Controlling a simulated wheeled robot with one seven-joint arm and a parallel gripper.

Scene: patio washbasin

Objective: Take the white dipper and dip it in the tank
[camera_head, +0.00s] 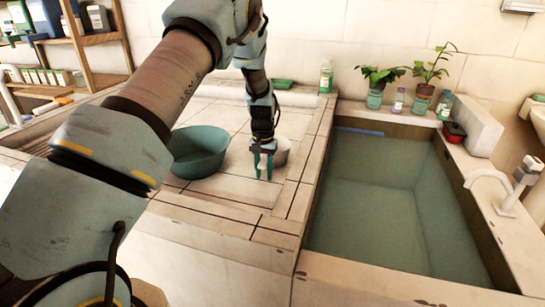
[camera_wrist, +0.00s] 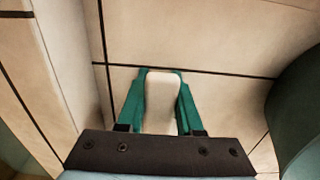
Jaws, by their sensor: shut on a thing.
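The white dipper (camera_head: 282,150) is on the tiled counter, partly hidden behind my gripper (camera_head: 265,165) in the head view. In the wrist view, my gripper (camera_wrist: 160,76) has its green fingers on both sides of the dipper's white handle (camera_wrist: 160,102) and is shut on it. The dipper's bowl is not clear in the wrist view. The tank (camera_head: 385,215), greenish inside, is to the right of my gripper, past the counter's tiled edge.
A green basin (camera_head: 199,152) stands just left of my gripper. A green-labelled bottle (camera_head: 326,76) stands at the back.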

